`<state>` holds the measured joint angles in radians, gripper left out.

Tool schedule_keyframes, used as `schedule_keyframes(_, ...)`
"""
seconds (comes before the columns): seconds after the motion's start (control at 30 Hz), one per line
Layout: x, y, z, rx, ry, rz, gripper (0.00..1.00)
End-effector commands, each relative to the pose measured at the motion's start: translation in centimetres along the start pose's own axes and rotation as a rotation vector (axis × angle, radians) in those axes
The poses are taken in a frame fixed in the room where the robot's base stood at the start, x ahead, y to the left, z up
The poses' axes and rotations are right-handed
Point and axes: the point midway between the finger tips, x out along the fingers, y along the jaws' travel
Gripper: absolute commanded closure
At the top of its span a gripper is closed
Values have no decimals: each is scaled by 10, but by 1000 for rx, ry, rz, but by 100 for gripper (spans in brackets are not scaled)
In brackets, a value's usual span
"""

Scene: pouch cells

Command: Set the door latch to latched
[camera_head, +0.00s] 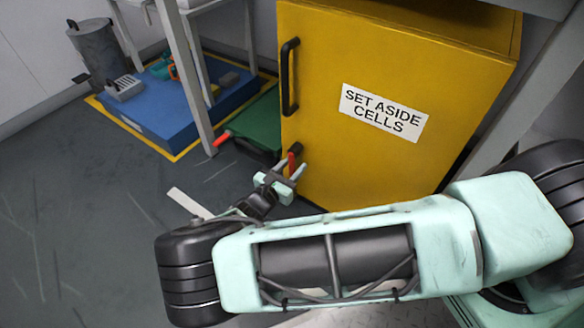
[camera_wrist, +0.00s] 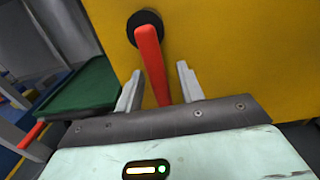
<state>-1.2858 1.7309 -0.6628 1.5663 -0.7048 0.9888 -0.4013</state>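The door latch (camera_wrist: 151,62) is a red lever on a round black pivot, on the front of the yellow cabinet door. In the wrist view it hangs down from the pivot, tilted slightly, with its lower end between my fingers. The latch also shows in the head view (camera_head: 292,161), partly hidden by my gripper. My gripper (camera_wrist: 158,92) is open, one finger on each side of the lever, with a visible gap on both sides. My gripper also shows in the head view (camera_head: 284,179) at the door's lower left. The yellow cabinet (camera_head: 330,150) appears closed.
The door has a black handle (camera_head: 289,78) above the latch and a "SET ASIDE CELLS" label (camera_head: 384,112). A blue platform (camera_head: 160,112) and a grey bin (camera_head: 97,50) stand further back. Floor at left is clear.

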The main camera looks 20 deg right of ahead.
Motion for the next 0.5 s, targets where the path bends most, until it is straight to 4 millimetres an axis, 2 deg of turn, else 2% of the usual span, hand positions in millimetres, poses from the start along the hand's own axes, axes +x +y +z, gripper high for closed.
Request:
schedule_keyframes(0.1,0,0,0,0,0,0,65)
schedule_keyframes(0.23,0,0,0,0,0,0,100)
schedule_keyframes(0.5,0,0,1,-10,0,0,100)
